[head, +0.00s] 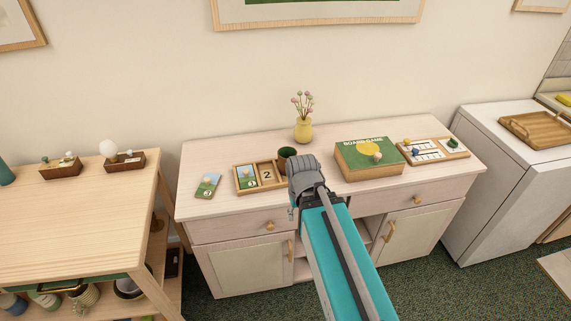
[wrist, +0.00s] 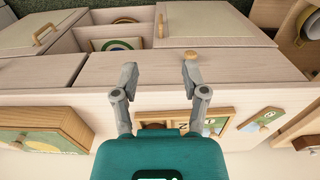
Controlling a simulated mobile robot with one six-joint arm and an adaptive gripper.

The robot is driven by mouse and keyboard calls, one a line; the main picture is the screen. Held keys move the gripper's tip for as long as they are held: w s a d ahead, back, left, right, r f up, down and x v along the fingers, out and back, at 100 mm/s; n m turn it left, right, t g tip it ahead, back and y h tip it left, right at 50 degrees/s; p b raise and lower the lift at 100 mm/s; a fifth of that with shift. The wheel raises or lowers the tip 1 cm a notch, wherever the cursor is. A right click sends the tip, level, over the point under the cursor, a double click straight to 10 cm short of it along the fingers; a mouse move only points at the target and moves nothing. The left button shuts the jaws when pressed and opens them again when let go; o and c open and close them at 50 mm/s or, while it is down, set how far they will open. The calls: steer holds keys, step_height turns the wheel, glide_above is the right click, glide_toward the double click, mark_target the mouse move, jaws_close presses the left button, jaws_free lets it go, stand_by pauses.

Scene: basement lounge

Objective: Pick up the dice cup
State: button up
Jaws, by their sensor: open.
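The dice cup (head: 286,153) is a small dark green cup with a brownish inside. It stands on the pale wooden cabinet, next to the right part of the wooden card tray (head: 246,188), and is partly hidden behind my gripper (head: 304,192). In the wrist view, which looks upside down, a brown round shape that is likely the cup (wrist: 154,126) shows at the bottom beside the tray, mostly cut off by my gripper body. My gripper (wrist: 160,76) is open and empty, with its fingers spread over the front part of the cabinet top, apart from the cup.
A green board game box (head: 368,160) stands close to the right of the cup, and a yellow flower vase (head: 303,130) behind. A loose card (head: 208,185) lies at the left. The cabinet top (head: 215,155) is clear at the back left.

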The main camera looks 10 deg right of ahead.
steer(key=shift+d, duration=0.15)
